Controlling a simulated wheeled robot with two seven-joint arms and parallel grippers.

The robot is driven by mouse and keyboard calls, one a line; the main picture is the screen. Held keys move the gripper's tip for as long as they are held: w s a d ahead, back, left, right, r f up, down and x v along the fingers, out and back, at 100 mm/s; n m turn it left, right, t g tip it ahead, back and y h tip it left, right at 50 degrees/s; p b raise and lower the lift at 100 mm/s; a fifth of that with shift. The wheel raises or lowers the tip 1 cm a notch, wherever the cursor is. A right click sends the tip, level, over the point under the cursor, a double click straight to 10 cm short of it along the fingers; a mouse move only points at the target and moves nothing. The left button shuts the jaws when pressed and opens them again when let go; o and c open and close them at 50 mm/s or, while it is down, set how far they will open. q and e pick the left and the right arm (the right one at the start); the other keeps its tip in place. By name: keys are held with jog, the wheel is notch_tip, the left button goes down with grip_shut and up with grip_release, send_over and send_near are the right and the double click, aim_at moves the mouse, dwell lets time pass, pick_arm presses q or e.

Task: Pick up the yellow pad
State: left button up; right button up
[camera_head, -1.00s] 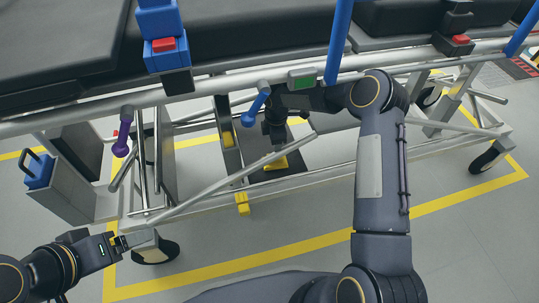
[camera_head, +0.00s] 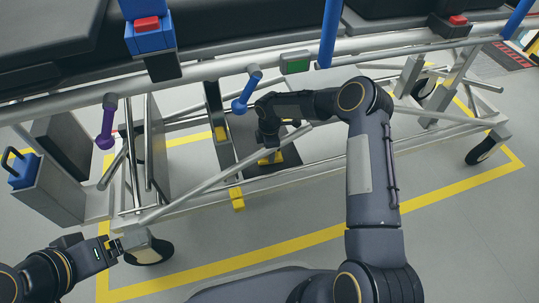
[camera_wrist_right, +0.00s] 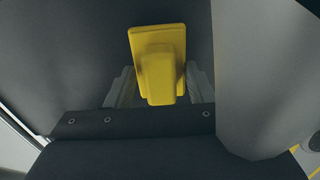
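The yellow pad (camera_head: 266,160) sits low on a dark panel in the stretcher's undercarriage, partly hidden by a silver bar and my gripper in the head view. In the right wrist view the pad (camera_wrist_right: 158,50) is a flat plate with a block standing out toward the camera. My right gripper (camera_wrist_right: 160,88) is open, with one finger on each side of the block; contact cannot be told. In the head view my right gripper (camera_head: 268,142) is just above the pad. My left gripper (camera_head: 116,247) is far left, near a caster; its opening is too small to judge.
The stretcher's silver rails (camera_head: 215,68) run above my right arm. A blue lever (camera_head: 246,92) hangs left of my right wrist and a purple lever (camera_head: 106,120) farther left. Another yellow piece (camera_head: 237,199) is on the lower frame. The floor in front is clear.

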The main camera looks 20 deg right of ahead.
jog(key=c, duration=0.6)
jog(key=shift+s, duration=0.1)
